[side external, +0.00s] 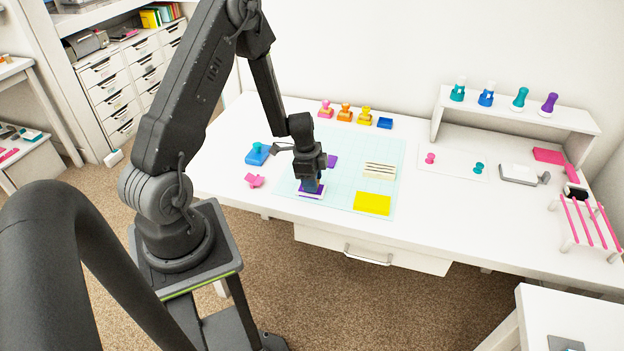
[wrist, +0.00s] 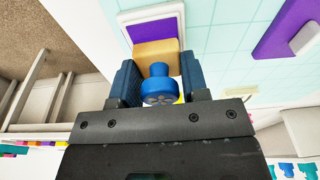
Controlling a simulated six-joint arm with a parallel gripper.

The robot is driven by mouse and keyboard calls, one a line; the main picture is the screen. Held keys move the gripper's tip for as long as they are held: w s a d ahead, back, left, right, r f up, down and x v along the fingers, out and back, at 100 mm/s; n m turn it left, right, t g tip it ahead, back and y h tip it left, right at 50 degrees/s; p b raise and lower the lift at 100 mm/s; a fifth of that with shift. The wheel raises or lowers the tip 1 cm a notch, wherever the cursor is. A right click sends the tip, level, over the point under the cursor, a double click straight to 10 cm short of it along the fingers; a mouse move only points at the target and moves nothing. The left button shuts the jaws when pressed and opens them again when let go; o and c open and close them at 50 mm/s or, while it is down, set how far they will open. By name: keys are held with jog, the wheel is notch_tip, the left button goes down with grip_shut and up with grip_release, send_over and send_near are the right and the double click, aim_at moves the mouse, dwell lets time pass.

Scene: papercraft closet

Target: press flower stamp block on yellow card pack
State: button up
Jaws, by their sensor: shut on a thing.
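My gripper (wrist: 160,88) is shut on the flower stamp block (wrist: 155,54), a wooden block with a blue knob handle (wrist: 161,92). In the side view my gripper (side external: 311,184) points down at a purple ink pad (side external: 304,190) in a white case, on the near left of the cutting mat. The wrist view shows the purple pad (wrist: 158,28) just beyond the block; whether the block touches it I cannot tell. The stamp's underside is hidden. The yellow card pack (side external: 372,204) lies flat on the mat's near right, apart from my gripper.
The pale cutting mat (side external: 347,198) also holds a purple lid (side external: 332,161) and a pale striped stack (side external: 379,170). A blue item (side external: 257,154) and pink item (side external: 254,181) sit to the left. Several stamps (side external: 345,112) stand behind. The mat between pad and cards is clear.

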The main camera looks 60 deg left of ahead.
jog(key=shift+r, duration=0.65)
jog(key=shift+f, duration=0.7)
dwell(0.6)
jog(key=o, duration=0.5)
jog(key=c, duration=0.5)
jog(key=shift+r, duration=3.05)
